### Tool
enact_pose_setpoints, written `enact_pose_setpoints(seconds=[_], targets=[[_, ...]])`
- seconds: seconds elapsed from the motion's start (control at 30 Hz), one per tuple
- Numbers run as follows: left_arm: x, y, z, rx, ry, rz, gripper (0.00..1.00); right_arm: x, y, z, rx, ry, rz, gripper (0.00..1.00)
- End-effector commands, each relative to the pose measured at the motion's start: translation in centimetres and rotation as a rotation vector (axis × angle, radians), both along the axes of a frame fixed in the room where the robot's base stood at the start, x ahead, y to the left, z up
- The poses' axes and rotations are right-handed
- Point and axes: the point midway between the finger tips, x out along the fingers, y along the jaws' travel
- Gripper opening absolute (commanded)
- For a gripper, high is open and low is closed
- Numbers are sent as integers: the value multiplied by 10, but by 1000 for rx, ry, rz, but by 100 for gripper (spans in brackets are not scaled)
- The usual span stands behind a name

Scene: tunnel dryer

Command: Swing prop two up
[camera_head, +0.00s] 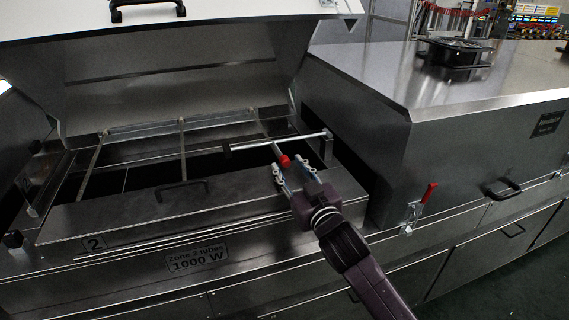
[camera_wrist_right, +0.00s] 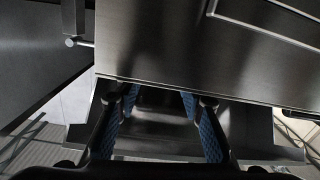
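A slim pale bar (camera_head: 270,142), which looks like the prop, lies nearly level across the right part of the open bay marked 2. Its left end is dark; its right end is near the bay's right side. My right gripper (camera_head: 292,173) is just in front of the bar, with its fingers apart. A short red-ended piece (camera_head: 284,161) shows just beyond the fingertips; I cannot tell whether it touches them. In the right wrist view the blue-padded fingers (camera_wrist_right: 160,103) are apart with nothing seen between them. My left gripper is not in view.
The hood (camera_head: 170,75) over bay 2 stands open. A framed panel with a dark handle (camera_head: 181,190) lies in front of the bay. To the right is a closed hood (camera_head: 440,90) with a red-handled clamp (camera_head: 421,207). A black fan unit (camera_head: 452,55) sits on top.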

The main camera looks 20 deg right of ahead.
Motion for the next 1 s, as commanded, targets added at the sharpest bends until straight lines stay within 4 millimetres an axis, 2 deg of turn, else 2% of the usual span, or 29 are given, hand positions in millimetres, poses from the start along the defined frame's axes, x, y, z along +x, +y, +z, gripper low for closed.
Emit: enact_pose_setpoints(seconds=[0.1, 0.27, 0.63, 0.97, 1.0], targets=[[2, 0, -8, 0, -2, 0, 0, 16, 1, -1, -1, -2, -1, 36], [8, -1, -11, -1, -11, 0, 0, 30, 2, 0, 0, -1, 0, 36], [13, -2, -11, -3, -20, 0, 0, 35, 3, 0, 0, 0, 0, 36], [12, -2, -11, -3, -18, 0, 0, 35, 3, 0, 0, -1, 0, 1], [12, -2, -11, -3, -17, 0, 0, 35, 3, 0, 0, -1, 0, 0]])
